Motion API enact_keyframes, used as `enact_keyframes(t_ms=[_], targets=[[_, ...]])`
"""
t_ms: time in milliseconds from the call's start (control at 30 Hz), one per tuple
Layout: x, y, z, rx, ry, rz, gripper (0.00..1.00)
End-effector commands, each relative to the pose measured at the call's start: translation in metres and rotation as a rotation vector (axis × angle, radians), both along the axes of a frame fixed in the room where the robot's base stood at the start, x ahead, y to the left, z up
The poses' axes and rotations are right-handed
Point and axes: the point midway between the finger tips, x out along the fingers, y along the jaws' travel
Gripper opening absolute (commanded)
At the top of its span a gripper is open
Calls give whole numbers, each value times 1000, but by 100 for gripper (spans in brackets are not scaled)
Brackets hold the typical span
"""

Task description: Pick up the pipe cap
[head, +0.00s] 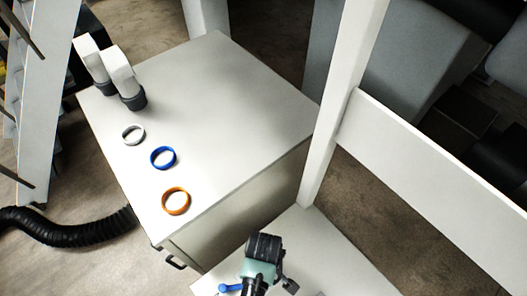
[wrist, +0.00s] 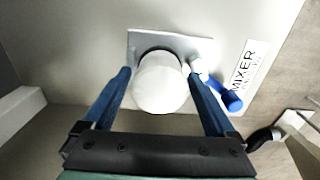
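A white round cap, which looks like the pipe cap (wrist: 160,88), sits at the centre of the wrist view, in front of a grey square plate (wrist: 196,47). My gripper (wrist: 158,73) has its two blue fingers apart, one on each side of the cap. A narrow gap shows at the left finger; whether the right finger touches the cap I cannot tell. In the head view, what looks like my gripper's teal body (head: 258,269) is over the lower white surface. Its fingers and the cap are hidden there.
A blue handle (wrist: 232,100) is close to the right finger, by a MIXER label (wrist: 243,68). The white table (head: 225,110) bears a grey ring (head: 124,135), a blue ring (head: 153,162), an orange ring (head: 166,208) and two white angled pieces. A white post (head: 335,110) rises nearby.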

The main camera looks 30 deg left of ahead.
Motion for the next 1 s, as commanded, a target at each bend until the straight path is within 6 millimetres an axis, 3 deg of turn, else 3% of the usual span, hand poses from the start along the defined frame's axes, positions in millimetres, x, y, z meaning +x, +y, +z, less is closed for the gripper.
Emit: enact_keyframes(t_ms=[67,400,733,1000], targets=[[0,0,0,0,0,0,75],[0,0,0,0,0,0,15],[1,0,8,0,-2,0,15],[1,0,53,1,-4,1,15]])
